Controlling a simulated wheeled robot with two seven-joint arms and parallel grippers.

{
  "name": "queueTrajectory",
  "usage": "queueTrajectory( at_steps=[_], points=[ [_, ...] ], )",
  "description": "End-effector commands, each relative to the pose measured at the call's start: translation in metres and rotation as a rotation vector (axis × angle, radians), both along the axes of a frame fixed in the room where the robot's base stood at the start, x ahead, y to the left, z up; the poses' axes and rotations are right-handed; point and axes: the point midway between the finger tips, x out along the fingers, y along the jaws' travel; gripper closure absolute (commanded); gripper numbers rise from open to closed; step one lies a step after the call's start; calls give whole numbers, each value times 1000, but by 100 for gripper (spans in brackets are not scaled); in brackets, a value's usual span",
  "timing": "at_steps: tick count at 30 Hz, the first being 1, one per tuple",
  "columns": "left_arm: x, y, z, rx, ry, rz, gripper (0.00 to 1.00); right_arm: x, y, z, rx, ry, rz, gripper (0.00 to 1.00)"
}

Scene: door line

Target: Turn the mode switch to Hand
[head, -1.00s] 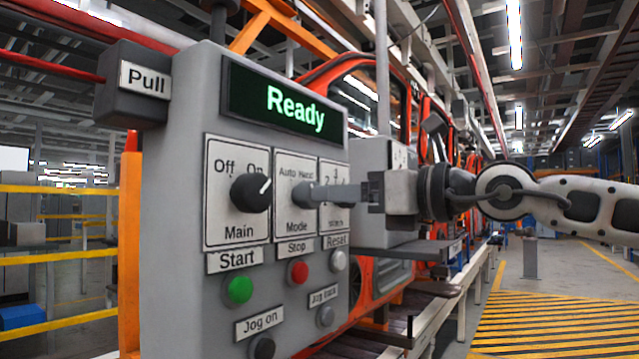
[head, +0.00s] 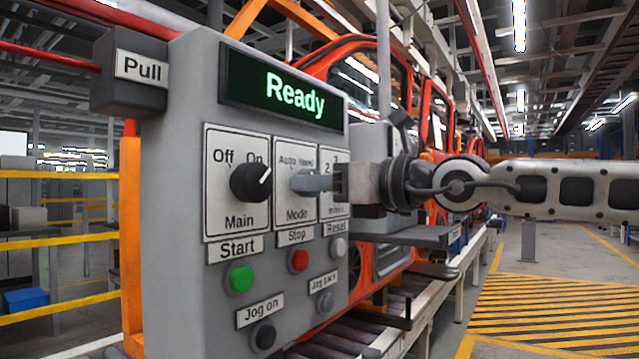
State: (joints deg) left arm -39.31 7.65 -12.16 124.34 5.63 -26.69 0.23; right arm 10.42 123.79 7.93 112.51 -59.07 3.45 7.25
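The grey control box (head: 185,200) fills the left half of the head view, with its display reading "Ready". The Mode plate (head: 296,214) is marked Auto and Hand along its top. My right gripper (head: 306,183) reaches in from the right, with its fingertips over the middle of this plate, at the mode switch. The fingers cover the knob, so its pointer direction is hidden. I cannot tell whether they are closed on it or only around it. My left gripper is out of view.
The Main switch (head: 251,183) is just left of the Mode plate. The third selector's plate (head: 329,208) is partly behind my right gripper. Below are a green Start button (head: 239,279) and a red Stop button (head: 298,260). Orange car bodies (head: 345,75) stand behind.

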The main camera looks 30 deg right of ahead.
Motion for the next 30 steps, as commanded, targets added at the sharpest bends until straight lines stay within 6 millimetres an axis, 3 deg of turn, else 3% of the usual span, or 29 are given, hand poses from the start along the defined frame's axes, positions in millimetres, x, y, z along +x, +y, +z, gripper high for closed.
queueTrajectory(
  at_steps=[14,30],
  points=[
    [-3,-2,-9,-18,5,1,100,0,0,-3,109,45,0,85],
    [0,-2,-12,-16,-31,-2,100,0,0,-1,558,232,0,85]
  ],
)
